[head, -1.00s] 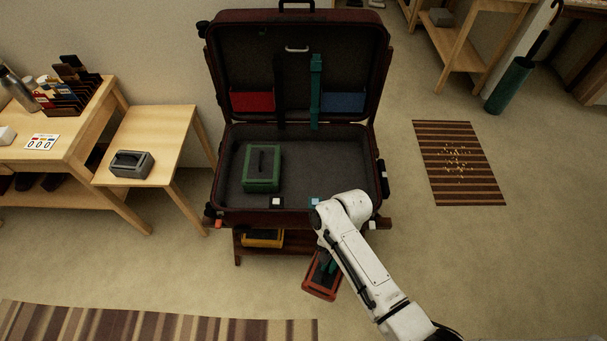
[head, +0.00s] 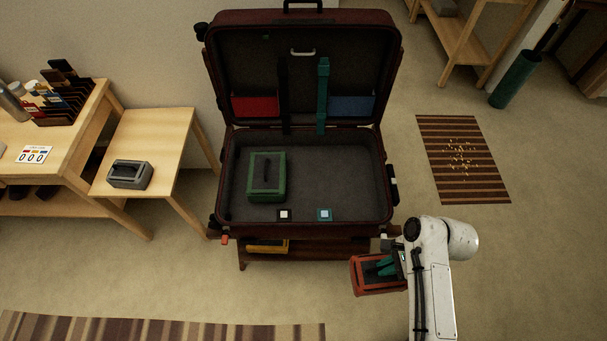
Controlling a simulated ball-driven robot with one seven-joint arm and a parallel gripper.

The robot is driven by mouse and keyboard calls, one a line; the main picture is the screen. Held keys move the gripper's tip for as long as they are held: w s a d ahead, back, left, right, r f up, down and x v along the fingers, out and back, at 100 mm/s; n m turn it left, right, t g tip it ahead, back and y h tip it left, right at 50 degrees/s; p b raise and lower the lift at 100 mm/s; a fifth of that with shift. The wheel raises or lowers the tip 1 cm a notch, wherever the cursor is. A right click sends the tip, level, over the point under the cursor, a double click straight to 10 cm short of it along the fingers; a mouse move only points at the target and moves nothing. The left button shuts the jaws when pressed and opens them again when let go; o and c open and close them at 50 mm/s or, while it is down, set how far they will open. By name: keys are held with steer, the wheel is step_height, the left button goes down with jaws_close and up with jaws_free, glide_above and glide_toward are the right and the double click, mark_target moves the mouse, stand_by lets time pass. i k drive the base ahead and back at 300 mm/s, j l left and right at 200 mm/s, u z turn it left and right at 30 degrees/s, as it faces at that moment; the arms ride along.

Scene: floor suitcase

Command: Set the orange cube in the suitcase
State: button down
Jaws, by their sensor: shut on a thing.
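The open dark-red suitcase (head: 300,226) lies on a low wooden rack, its lid upright at the back. A green cube (head: 266,192) with a dark handle sits in the left part of its base. The middle and right of the base are bare grey lining. My gripper (head: 384,266), with teal fingers, is shut on the orange cube (head: 364,286). It holds the cube outside the suitcase, in front of its right corner and beside the rack. The arm hides the cube's right end, and the exact grip is partly hidden.
A yellow cube (head: 266,246) lies on the shelf under the suitcase. A grey cube (head: 130,174) stands on the small side table (head: 170,135) at left. Striped rugs lie at right (head: 462,160) and front left (head: 160,328). The floor at front right is open.

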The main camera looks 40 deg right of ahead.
mark_target(348, 176)
steer(key=i+l, duration=0.15)
steer(key=i, duration=0.25)
steer(key=i+l, duration=0.1)
steer(key=i, duration=0.25)
steer(key=i+l, duration=0.15)
steer(key=i, duration=0.25)
